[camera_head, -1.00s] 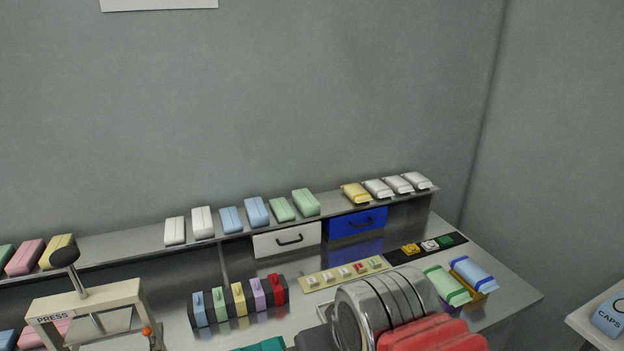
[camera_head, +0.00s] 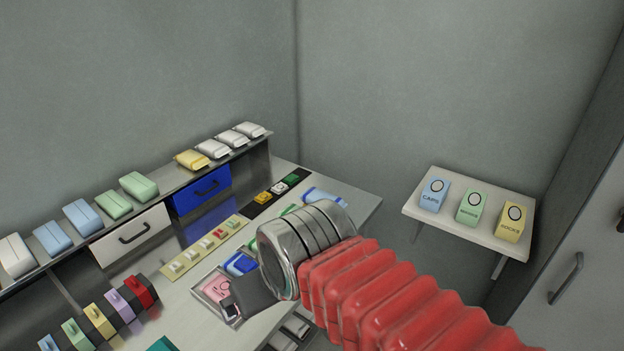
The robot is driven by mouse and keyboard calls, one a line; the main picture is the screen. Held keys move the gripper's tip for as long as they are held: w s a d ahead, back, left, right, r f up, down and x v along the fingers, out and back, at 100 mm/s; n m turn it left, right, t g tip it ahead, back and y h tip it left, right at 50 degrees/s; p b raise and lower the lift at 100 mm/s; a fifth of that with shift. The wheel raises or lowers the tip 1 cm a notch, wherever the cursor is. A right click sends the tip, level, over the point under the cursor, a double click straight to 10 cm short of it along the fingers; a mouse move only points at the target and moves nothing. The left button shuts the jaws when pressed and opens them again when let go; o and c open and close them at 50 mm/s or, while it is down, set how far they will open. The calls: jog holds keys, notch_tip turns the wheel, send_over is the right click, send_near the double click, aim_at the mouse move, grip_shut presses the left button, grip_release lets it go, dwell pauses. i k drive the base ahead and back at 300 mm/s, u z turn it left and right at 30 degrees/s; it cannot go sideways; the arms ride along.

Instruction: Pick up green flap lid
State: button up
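A small green piece (camera_head: 291,180) sits at the far end of a black strip (camera_head: 262,207) on the bench, beside a white piece (camera_head: 278,188) and a yellow piece (camera_head: 263,198). It looks like the green flap lid, but it is too small to be sure. My arm, with a silver wrist and red bellows, reaches in from the lower right. My gripper (camera_head: 245,298) shows as a dark grey shape over the bench, nearer than the strip and apart from it in the picture.
Blue (camera_head: 201,190) and white (camera_head: 131,234) drawers stand under a shelf of packs. A tray (camera_head: 213,297) with pink and blue packs lies beside my gripper. My wrist partly hides green and blue packs (camera_head: 324,197). A wall shelf (camera_head: 470,231) holds labelled boxes.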

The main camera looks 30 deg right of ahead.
aim_at(291, 178)
jog(key=z, duration=0.8)
jog(key=k, duration=0.5)
jog(key=z, duration=1)
jog(key=i, duration=1.45)
jog(key=u, duration=0.05)
